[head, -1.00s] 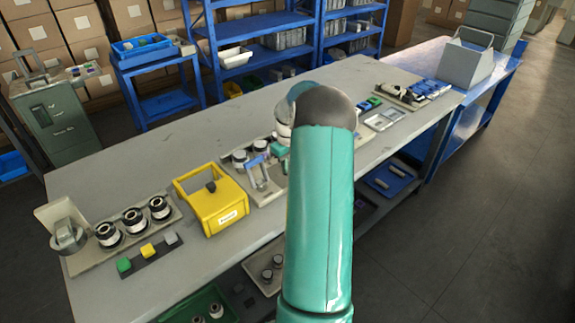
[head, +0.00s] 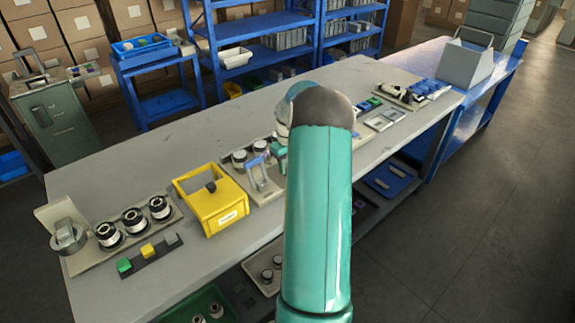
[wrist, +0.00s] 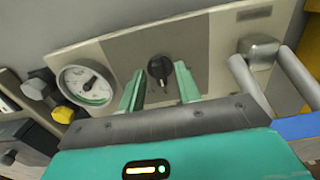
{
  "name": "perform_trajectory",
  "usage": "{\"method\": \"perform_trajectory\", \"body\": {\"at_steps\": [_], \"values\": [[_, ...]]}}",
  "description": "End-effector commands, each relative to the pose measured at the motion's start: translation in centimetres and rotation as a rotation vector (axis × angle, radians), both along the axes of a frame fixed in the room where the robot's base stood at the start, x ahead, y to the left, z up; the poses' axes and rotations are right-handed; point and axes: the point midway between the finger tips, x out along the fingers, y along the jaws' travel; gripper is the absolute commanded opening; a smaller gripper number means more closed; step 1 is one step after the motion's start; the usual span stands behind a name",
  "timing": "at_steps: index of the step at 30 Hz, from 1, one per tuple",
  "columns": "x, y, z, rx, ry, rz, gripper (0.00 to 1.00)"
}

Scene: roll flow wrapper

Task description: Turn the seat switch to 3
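A black rotary knob (wrist: 160,69), which looks like the seat switch, sits on a dark grey section of a beige panel (wrist: 110,54) in the wrist view. Its setting and any numbers around it are too small to read. My gripper (wrist: 160,90) is open, with one green finger to the left of the knob and one to the right. Both fingers are apart from the knob, and nothing is between them but the view of the panel. In the head view my arm hides the knob and most of the gripper.
A round gauge (wrist: 86,86) is left of the knob, and a metal block (wrist: 259,50) with grey bars is to the right. The bench's back middle is clear.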

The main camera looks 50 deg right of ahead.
Motion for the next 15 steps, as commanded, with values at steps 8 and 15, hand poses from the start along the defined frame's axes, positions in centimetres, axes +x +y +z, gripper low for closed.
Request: {"method": "perform_trajectory", "body": {"at_steps": [8, 15], "values": [[0.0, -0.1, 3.8, -0.005, -0.002, 0.001, 0.34], [0.1, 0.0, 9.1, -0.005, -0.002, 0.0, 0.34]]}}
